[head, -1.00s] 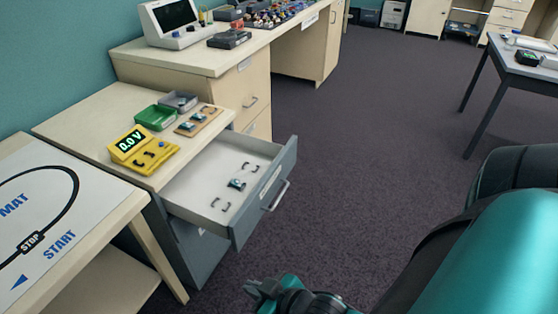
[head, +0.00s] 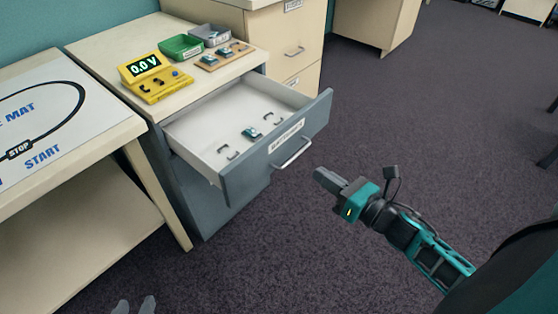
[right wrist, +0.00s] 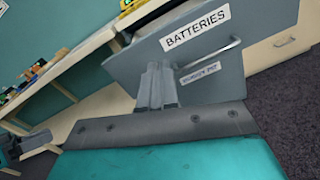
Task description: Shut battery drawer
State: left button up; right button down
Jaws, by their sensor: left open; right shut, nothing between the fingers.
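The battery drawer (head: 243,182) is pulled well out of the grey cabinet (head: 218,208). A battery (head: 251,132) and several small clips lie inside it. Its front carries a label and a bar handle (head: 293,154). In the right wrist view the drawer front (right wrist: 225,75) shows the label "BATTERIES" (right wrist: 197,30). My right gripper (head: 322,176) is shut and empty, just in front of the drawer front, below and right of the handle; it also shows in the right wrist view (right wrist: 158,72). My left gripper (head: 134,306) is open, its fingertips just showing at the bottom edge.
On the cabinet top stand a yellow meter (head: 150,80), a green tray (head: 181,48), a grey tray (head: 210,35) and a wooden board (head: 224,57). A table with a printed mat (head: 50,120) stands close on the left. The floor (head: 400,130) to the right is clear.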

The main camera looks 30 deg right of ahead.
jog(key=n, duration=0.3)
jog(key=n+y+b, duration=0.1)
jog(key=b, duration=0.1)
send_near(269, 143)
jog(key=x, duration=0.5)
jog(key=shift+w+a, duration=0.1)
jog(key=shift+w, duration=0.05)
jog(key=shift+x, duration=0.75)
pick_arm(q)
jog(key=shift+d+f, duration=0.1)
jog(key=shift+f, duration=0.85)
jog(key=shift+w, duration=0.1)
